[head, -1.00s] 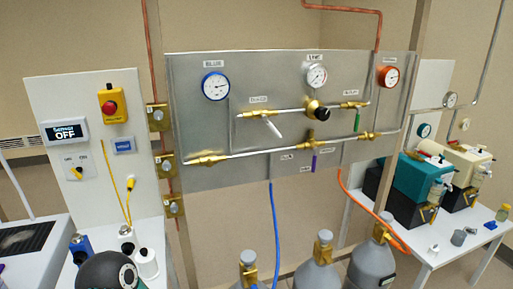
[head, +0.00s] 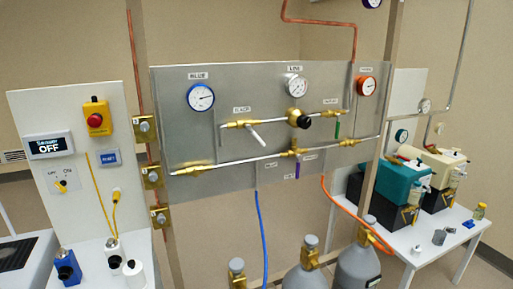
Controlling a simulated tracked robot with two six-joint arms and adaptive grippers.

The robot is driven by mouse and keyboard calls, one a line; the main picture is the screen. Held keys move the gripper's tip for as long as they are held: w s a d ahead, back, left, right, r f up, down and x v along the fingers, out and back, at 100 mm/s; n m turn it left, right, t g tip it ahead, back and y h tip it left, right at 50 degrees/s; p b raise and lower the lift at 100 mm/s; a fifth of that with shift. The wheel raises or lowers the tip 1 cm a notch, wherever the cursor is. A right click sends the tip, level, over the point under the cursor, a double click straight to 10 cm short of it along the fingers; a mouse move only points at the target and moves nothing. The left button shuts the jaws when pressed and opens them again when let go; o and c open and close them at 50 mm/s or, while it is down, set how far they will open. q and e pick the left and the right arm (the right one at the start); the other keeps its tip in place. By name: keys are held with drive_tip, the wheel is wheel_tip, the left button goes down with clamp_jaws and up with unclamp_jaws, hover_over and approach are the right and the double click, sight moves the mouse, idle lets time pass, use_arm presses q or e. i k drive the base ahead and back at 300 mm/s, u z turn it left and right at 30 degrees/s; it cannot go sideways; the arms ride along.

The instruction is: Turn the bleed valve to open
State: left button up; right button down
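A grey gas panel (head: 190,140) stands upright in the middle of the head view and carries several brass valves. The upper pipe has a valve with a white lever (head: 256,134), slanting down to the right, and a valve with a green lever (head: 337,129), pointing down. The lower pipe has a valve with a purple lever (head: 297,169), hanging down. The small labels are too blurred to tell for sure which valve is the bleed valve. Neither of my grippers is in view, and nothing touches the levers.
A black knob (head: 303,122) sits between the upper valves. Gas cylinders (head: 357,255) stand below the panel, with a blue hose (head: 262,230) and an orange hose (head: 345,206) nearby. Benches with bottles (head: 134,273) and pumps (head: 388,188) flank it. Space before the panel is clear.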

sight(248, 127)
drive_tip(key=u, duration=0.05)
drive_tip(key=i, duration=1)
drive_tip(key=z, duration=0.05)
